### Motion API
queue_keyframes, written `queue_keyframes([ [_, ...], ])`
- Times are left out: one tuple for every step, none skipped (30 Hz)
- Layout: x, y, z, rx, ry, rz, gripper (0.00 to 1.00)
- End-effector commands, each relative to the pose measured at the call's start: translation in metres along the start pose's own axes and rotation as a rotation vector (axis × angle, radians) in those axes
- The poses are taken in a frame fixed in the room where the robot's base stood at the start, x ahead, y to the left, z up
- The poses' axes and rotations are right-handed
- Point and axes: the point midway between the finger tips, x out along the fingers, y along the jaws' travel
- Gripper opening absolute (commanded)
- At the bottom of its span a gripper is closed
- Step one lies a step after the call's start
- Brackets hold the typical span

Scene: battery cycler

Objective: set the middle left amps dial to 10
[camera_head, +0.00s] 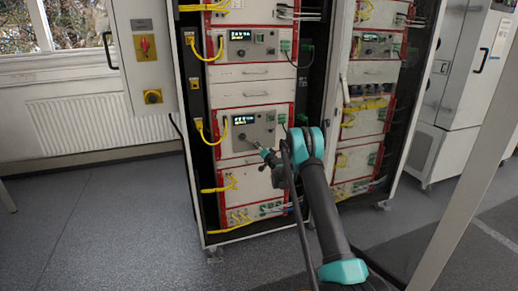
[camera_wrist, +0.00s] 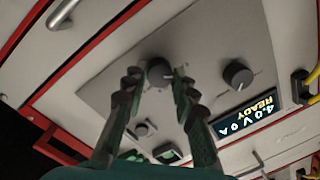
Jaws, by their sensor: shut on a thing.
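In the wrist view, the grey panel shows a round dark dial (camera_wrist: 159,71) between the two ridged fingertips of my gripper (camera_wrist: 156,80). My gripper is shut on this dial, one finger on each side. Its label and pointer setting cannot be read. In the head view, my gripper (camera_head: 262,150) reaches the lower part of the middle left unit's panel (camera_head: 262,133) and hides the dial there. The lit display (camera_wrist: 246,118) appears upside down in the wrist view and seems to read 4.0 V, 0 A, READY.
A second dark dial (camera_wrist: 238,75) sits between the held dial and the display. Yellow cables (camera_head: 213,134) hang left of the unit. Another left unit (camera_head: 240,50) is above.

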Motion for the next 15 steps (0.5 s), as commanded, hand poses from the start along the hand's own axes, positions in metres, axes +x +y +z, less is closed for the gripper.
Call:
queue_keyframes([
  [-0.0001, 0.0005, -0.0001, 0.028, 0.002, -0.001, 0.0],
  [-0.0002, 0.0006, -0.0001, 0.049, 0.003, -0.002, 0.0],
  [-0.0002, 0.0006, 0.0, 0.078, 0.005, -0.003, 0.0],
  [-0.0001, 0.0006, 0.0, 0.102, 0.006, -0.004, 0.0],
  [-0.0002, 0.0006, 0.0, 0.125, 0.007, -0.005, 0.0],
  [-0.0002, 0.0007, 0.0001, 0.157, 0.009, -0.006, 0.0],
  [-0.0002, 0.0007, 0.0001, 0.182, 0.01, -0.007, 0.0],
  [-0.0002, 0.0007, 0.0001, 0.206, 0.011, -0.009, 0.0],
  [-0.0002, 0.0007, 0.0001, 0.239, 0.013, -0.01, 0.0],
  [-0.0002, 0.0007, 0.0002, 0.264, 0.014, -0.011, 0.0],
  [-0.0002, 0.0007, 0.0002, 0.286, 0.015, -0.012, 0.0],
  [-0.0003, 0.0008, 0.0003, 0.317, 0.017, -0.013, 0.0],
  [-0.0003, 0.0008, 0.0003, 0.341, 0.018, -0.014, 0.0],
  [-0.0003, 0.0008, 0.0003, 0.362, 0.019, -0.016, 0.0],
  [-0.0003, 0.0008, 0.0004, 0.391, 0.021, -0.017, 0.0],
])
